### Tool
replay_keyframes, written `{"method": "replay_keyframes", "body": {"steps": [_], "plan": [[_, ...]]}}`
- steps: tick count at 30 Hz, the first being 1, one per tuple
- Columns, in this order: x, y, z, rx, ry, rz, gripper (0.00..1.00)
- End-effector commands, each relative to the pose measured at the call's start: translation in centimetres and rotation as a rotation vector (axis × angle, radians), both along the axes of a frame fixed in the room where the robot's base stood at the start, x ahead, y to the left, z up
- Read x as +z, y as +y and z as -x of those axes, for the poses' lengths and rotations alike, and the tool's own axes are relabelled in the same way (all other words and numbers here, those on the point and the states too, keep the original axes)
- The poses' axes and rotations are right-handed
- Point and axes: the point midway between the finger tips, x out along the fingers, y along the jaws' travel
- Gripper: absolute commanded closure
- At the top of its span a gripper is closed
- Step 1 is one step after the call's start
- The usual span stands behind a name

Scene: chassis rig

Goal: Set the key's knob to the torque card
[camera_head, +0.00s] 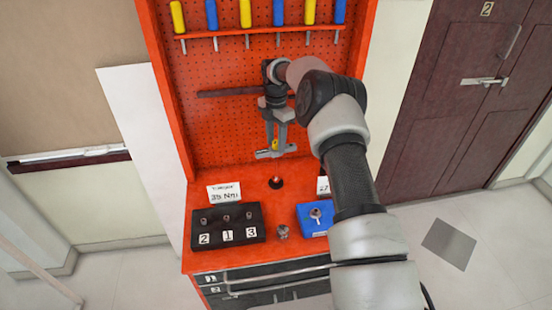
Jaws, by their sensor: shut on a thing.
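My gripper (276,140) points down in front of the red pegboard, above the back of the bench. It is shut on a grey T-shaped tool with a yellow patch, which looks like the key (264,154). The key's knob and its setting cannot be made out. The white torque card (224,193) stands at the bench's back left, behind a black block. It reads "TORQUE" and a value in Nm that looks like 35, though the digits are not sharp.
The black block (228,224) holds several metal pieces labelled 2, 1, 3. A loose metal piece (282,232) stands beside it. A blue tray (308,228) holds another. A second card (323,186) is partly hidden by my arm. A dark round fitting (276,182) sits behind.

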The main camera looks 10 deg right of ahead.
Motion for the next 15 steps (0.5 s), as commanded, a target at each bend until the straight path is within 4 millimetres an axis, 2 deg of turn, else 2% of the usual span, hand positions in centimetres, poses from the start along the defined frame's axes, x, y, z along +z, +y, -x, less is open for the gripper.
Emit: {"method": "replay_keyframes", "body": {"steps": [5, 9, 15], "plan": [[-0.12, 0.01, 0.02, -0.214, 0.0, 0.001, 0.81], [-0.12, -0.01, 0.02, -0.478, 0.0, 0.003, 0.85], [-0.09, -0.01, 0.03, -0.837, 0.0, 0.002, 0.81]]}}
